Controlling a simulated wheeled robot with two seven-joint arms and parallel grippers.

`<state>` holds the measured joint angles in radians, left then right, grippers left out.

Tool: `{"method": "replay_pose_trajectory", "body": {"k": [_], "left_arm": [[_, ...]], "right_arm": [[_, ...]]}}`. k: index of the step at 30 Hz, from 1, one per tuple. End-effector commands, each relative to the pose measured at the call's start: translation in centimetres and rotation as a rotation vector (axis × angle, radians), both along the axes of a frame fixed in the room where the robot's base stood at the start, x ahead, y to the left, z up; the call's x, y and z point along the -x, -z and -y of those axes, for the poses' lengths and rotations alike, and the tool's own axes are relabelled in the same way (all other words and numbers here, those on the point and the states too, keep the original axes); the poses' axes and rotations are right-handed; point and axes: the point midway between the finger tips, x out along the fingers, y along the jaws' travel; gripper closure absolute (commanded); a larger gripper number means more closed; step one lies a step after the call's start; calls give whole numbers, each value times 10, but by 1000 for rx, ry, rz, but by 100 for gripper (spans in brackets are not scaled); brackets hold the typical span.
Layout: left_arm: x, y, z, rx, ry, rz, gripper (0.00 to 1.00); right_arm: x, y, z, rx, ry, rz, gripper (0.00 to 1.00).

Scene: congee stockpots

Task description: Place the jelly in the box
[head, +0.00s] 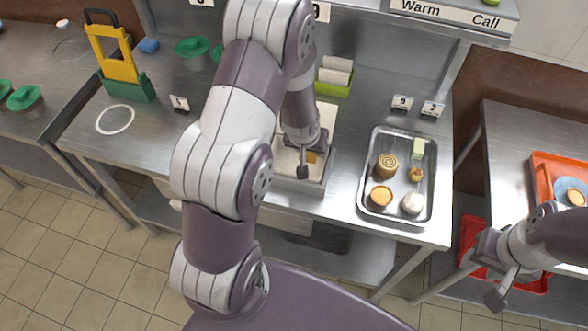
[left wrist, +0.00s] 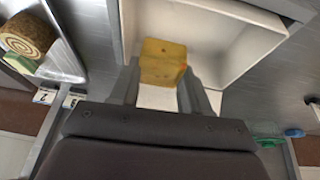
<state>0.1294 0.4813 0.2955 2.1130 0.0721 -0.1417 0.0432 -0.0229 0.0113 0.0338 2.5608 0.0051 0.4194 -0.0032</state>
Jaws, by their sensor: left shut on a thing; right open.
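The jelly is a yellow block (left wrist: 162,62) between the fingers of my left gripper (left wrist: 160,92), which is shut on it. In the head view a small part of the jelly (head: 312,157) shows beside my left gripper (head: 304,165). The white box (left wrist: 225,45) lies open below it, and the jelly appears over or inside the box; the exact height is unclear. In the head view my left arm hides much of the box (head: 300,184). My right gripper (head: 491,270) is open and empty at the lower right, off the table's edge.
A metal tray (head: 365,192) with several foods, including a rolled cake (head: 387,165) and a pale green block (head: 418,148), sits right of the box. Small number cards (head: 402,102) stand behind it. A green holder (head: 333,88) is behind the box. An orange tray (head: 548,165) lies on the right table.

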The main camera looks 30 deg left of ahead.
Motion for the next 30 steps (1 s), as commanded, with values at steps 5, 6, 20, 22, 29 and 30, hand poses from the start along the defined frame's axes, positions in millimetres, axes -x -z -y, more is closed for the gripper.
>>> {"method": "replay_pose_trajectory", "body": {"k": [5,6,20,22,29,30], "left_arm": [[12,10,-23,1,-2,-2,85],[14,12,-25,3,-1,0,85],[14,54,-26,2,3,4,85],[14,55,-26,1,3,3,85],[14,58,-26,1,3,3,28],[14,58,-26,2,3,2,28]], "right_arm": [[-1,-9,0,0,0,2,57],[-1,-10,0,0,0,2,57],[-1,-12,0,0,0,2,57],[-1,-11,0,0,0,2,57],[-1,-9,0,0,0,2,57],[-1,-9,0,0,0,2,57]]}}
